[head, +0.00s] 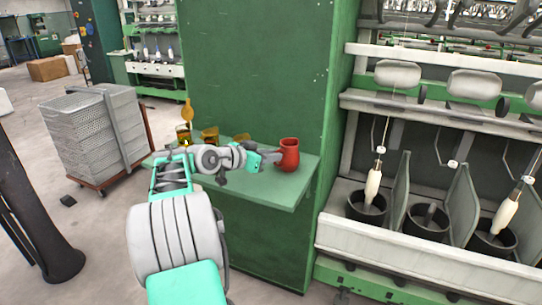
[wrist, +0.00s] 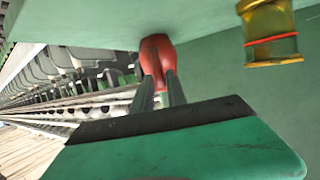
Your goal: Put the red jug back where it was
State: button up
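The red jug (head: 288,155) is at the right part of the green shelf (head: 262,192) in the head view. It looks upright; I cannot tell whether its base touches the shelf. My gripper (head: 274,157) reaches it from the left. In the wrist view, the jug (wrist: 156,46) is at the tips of my two dark fingers (wrist: 160,84). The fingers are close together, with a narrow red part of the jug filling the gap, so they look shut on it. The fingers hide some of that part.
Amber glass vessels (head: 183,133) stand at the shelf's left; one with a red band (wrist: 270,38) shows in the wrist view. A green cabinet (head: 255,70) rises behind. The spinning frame (head: 430,245) is on the right. Stacked grey crates (head: 85,135) are left.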

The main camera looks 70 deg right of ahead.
jog(key=shift+o, duration=1.4)
jog(key=shift+r, duration=0.15)
jog(key=shift+w+a+r, duration=0.1)
jog(key=shift+r, duration=0.05)
jog(key=b+v, duration=0.1)
jog(key=v, duration=1.1)
jog(key=w+a+f+n+t+y, duration=0.2)
jog(key=w+a+f+n+t, duration=0.25)
jog(key=w+a, duration=0.4)
jog(key=w+a+f+n+t+y, duration=0.2)
jog(key=w+a+f+n+t, duration=0.3)
jog(key=w+a, duration=0.35)
jog(key=a+f+n+t+y, duration=0.15)
jog(key=a+n, duration=0.25)
jog(key=a, duration=0.5)
jog(key=a+f+n+y, duration=0.3)
jog(key=a+n, duration=0.1)
jog(key=a, duration=0.5)
jog(key=s+a+f+n+y, duration=0.2)
jog(key=s+a+n, duration=0.1)
jog(key=a, duration=0.4)
jog(key=s+a+f+n+g+y, duration=0.1)
jog(key=s+a+f+n+y, duration=0.1)
jog(key=a, duration=0.5)
jog(key=shift+s+a+f+n, duration=0.15)
jog(key=shift+s+f+n, duration=0.45)
jog(key=shift+s, duration=0.35)
